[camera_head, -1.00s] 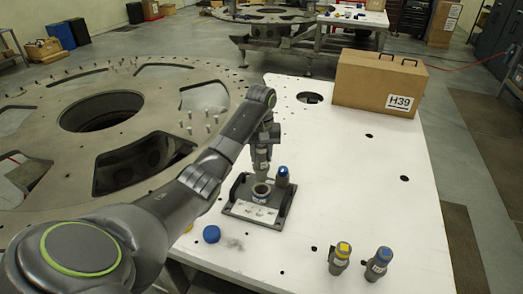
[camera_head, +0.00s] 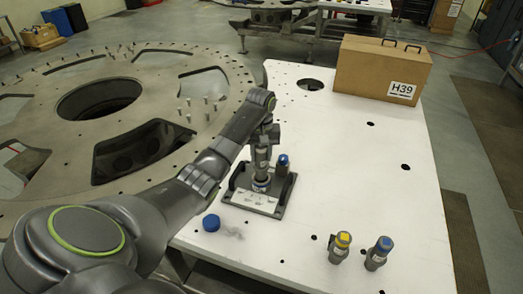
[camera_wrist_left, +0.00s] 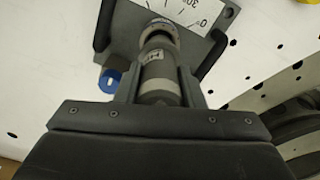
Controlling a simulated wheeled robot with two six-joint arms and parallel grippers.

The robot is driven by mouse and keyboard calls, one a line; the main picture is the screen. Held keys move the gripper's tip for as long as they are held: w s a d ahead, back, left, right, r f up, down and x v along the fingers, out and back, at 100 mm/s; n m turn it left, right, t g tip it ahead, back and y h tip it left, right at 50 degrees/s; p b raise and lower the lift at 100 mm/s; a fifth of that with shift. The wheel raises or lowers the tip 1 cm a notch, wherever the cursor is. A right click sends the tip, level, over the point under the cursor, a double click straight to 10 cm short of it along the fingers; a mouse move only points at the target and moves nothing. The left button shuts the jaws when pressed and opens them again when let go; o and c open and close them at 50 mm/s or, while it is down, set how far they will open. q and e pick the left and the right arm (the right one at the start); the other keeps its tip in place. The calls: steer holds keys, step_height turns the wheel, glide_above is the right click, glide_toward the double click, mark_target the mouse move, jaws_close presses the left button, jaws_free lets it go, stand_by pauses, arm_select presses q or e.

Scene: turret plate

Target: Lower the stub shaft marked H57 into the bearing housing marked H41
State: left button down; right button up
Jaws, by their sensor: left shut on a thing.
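My left gripper (camera_head: 263,141) is shut on a grey stub shaft (camera_wrist_left: 158,70), held upright. Its small label is too blurred to read for sure. In the head view the shaft (camera_head: 262,161) stands over the bearing housing (camera_head: 261,185), its lower end at the mouth. The housing ring (camera_wrist_left: 160,27) shows past the shaft's end in the left wrist view; how far the shaft is in, I cannot tell. The housing sits on a dark base plate (camera_head: 270,208) with side handles and a white label. My right gripper is not in view.
A blue-topped cylinder (camera_head: 283,164) stands close beside the housing. A blue cap (camera_head: 211,223) lies in front. Yellow-topped (camera_head: 340,246) and blue-topped (camera_head: 379,254) cylinders stand at front right. A box marked H39 (camera_head: 368,70) stands at the back. The white table's right half is mostly clear.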

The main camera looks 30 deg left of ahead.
mark_target(261, 165)
arm_select(q)
steer(key=shift+f+b, duration=0.3)
steer(key=shift+f, duration=2.05)
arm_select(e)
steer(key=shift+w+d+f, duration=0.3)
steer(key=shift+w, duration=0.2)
arm_select(q)
steer(key=c, duration=0.9)
jaws_free()
steer(key=shift+d, duration=0.1)
steer(key=shift+f, duration=0.15)
